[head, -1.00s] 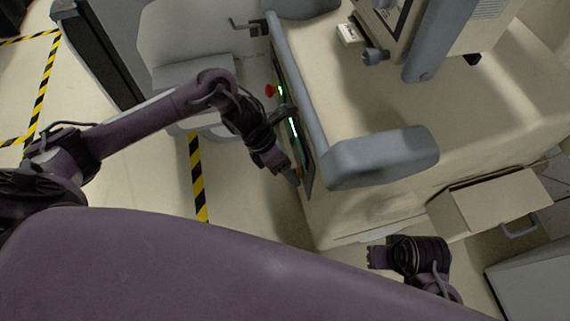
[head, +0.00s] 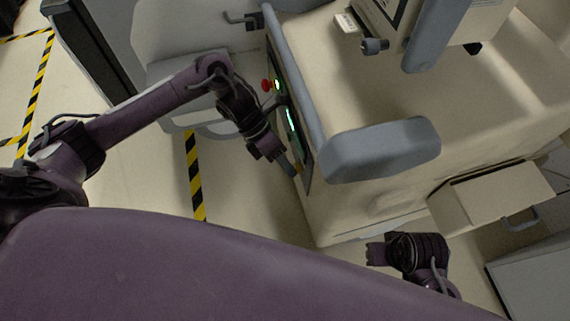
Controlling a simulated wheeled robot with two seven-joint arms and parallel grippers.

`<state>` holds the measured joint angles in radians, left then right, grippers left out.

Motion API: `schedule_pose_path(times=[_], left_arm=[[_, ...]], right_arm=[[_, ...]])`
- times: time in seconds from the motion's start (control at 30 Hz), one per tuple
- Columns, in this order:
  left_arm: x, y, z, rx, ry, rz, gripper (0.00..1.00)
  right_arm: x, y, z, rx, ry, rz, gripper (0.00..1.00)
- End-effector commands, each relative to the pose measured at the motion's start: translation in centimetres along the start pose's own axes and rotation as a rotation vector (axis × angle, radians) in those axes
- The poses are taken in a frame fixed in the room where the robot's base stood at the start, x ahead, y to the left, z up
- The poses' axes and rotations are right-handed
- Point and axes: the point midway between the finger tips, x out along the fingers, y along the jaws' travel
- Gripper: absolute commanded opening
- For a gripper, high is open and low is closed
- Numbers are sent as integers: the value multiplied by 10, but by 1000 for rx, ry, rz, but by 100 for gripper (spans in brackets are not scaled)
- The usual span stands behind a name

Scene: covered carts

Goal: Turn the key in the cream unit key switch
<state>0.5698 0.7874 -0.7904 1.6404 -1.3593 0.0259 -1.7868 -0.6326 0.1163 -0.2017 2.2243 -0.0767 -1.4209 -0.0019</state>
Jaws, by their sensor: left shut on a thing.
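The cream unit (head: 345,205) stands at the right, with a dark control panel (head: 291,125) on its left side. The panel carries green lit displays and a red button (head: 267,85). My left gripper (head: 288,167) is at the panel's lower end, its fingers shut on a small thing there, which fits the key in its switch.
A grey padded armrest (head: 380,150) juts out just right of the panel. An open cream drawer (head: 490,197) sticks out at the right. A pale cart (head: 185,35) stands behind my left arm. Yellow-black tape (head: 195,175) marks clear floor at the left.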

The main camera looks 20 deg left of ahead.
Motion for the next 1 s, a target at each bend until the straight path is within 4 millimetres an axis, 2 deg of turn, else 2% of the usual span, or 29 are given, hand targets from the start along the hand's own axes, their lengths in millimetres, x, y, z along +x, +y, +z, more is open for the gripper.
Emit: schedule_pose_path(times=[0.37,0.63,0.8,1.0], left_arm=[[0,2,0,-17,1,-26,3],[2,7,1,-72,14,-137,2],[1,7,1,-116,26,-222,2],[1,7,1,-116,26,-225,2]], right_arm=[[4,0,1,1,0,-1,36],[24,0,4,1,0,-1,36],[26,0,4,1,0,-1,36],[25,0,4,1,0,-1,36]])
